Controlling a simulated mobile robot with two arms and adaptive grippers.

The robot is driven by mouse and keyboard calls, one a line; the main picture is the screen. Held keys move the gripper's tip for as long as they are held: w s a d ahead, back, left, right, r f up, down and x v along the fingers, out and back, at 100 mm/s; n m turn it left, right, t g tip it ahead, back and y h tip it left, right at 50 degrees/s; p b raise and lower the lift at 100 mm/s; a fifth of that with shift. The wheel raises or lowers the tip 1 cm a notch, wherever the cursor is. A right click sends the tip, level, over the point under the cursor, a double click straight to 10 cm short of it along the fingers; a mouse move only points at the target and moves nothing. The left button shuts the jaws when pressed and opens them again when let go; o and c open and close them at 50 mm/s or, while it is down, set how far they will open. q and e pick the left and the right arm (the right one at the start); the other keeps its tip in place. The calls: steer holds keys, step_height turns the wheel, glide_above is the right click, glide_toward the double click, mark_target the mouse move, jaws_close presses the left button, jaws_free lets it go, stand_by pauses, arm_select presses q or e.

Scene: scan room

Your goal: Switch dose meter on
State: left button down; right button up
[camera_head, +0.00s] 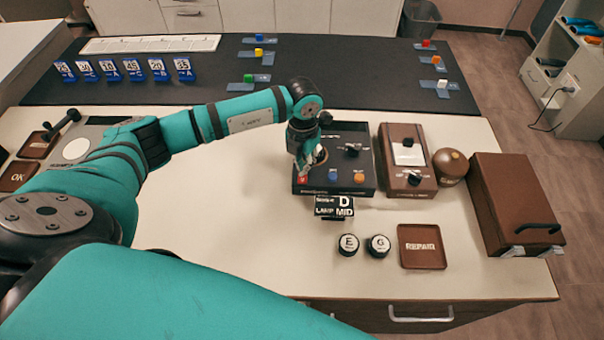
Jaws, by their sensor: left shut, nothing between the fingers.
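My left gripper (303,172) is shut and empty, pointing down over the left part of a black control box (342,134). Its tips are at or just above a red button (302,180) on the box; I cannot tell whether they touch. The box also has a blue button (333,176), an orange button (359,178) and a black knob (352,150). Right of it stands a brown device (398,178) with a white panel (408,154) and a black knob (414,178). Its label is too small to read, so I cannot tell which is the dose meter. My right gripper is not in view.
A sign (334,206) reading D and MID stands before the black box. Two round pieces, E (348,244) and G (378,245), and a REPAIR tray (422,259) lie in front. A brown case (512,190) stands at right.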

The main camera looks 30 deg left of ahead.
arm_select(q)
steer(key=shift+f+b, duration=0.35)
steer(key=shift+f, duration=0.15)
steer(key=shift+s+r, duration=0.1)
steer(key=shift+r, duration=0.05)
steer(key=shift+r+p, duration=0.8)
steer(key=shift+r, duration=0.15)
steer(key=shift+r+p, duration=1.5)
steer(key=shift+r, duration=1)
steer(key=shift+f, duration=0.1)
